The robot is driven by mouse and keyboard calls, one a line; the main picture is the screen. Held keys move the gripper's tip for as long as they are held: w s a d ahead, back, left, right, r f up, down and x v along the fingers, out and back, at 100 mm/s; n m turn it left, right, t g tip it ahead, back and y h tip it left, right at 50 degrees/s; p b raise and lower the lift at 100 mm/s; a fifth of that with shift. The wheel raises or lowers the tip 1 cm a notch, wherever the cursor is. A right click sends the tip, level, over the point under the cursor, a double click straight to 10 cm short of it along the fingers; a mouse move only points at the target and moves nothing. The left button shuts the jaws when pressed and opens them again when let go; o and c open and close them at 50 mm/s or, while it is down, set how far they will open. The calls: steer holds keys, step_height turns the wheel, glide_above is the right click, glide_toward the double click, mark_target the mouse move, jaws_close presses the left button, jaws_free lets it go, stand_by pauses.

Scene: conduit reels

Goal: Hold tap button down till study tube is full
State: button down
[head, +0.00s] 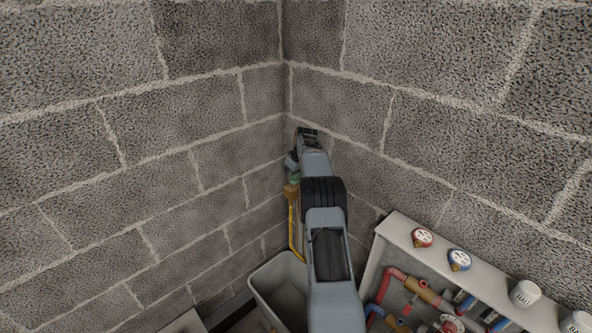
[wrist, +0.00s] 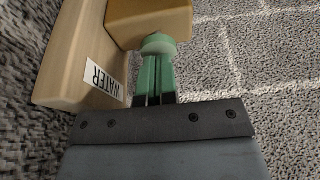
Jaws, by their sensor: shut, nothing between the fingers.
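The tap is a tan block (wrist: 85,60) with a "WATER" label, joined to a brown block (wrist: 150,20) in the wrist view. A round pale green button (wrist: 160,42) sits on the brown block. My gripper (wrist: 157,58) is shut and empty, its green fingers pointing at the button. The fingertips seem to meet the button; I cannot tell whether it is pressed in. In the head view the brown tap part (head: 291,190) is by the wall corner, left of my arm. I cannot make out a study tube or its fill level in either view.
A yellow pipe (head: 293,235) runs down from the tap area. A grey bin (head: 262,290) stands below. To the right is a pale rack (head: 398,233) with gauges, red and blue pipes, and white labelled tubs (head: 525,293). Block walls close in on both sides.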

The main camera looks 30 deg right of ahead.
steer(key=shift+f, duration=0.1)
steer(key=shift+f+b, duration=0.4)
steer(key=shift+f, duration=0.6)
steer(key=shift+s+f, duration=0.1)
stand_by(2.0)
stand_by(1.3)
step_height(320, 180, up, 4)
steer(key=p, duration=0.3)
steer(key=shift+a+r+p, duration=0.1)
steer(key=shift+r+p, duration=0.15)
steer(key=shift+p, duration=0.1)
steer(key=b+v, duration=0.2)
steer(key=v, duration=0.8)
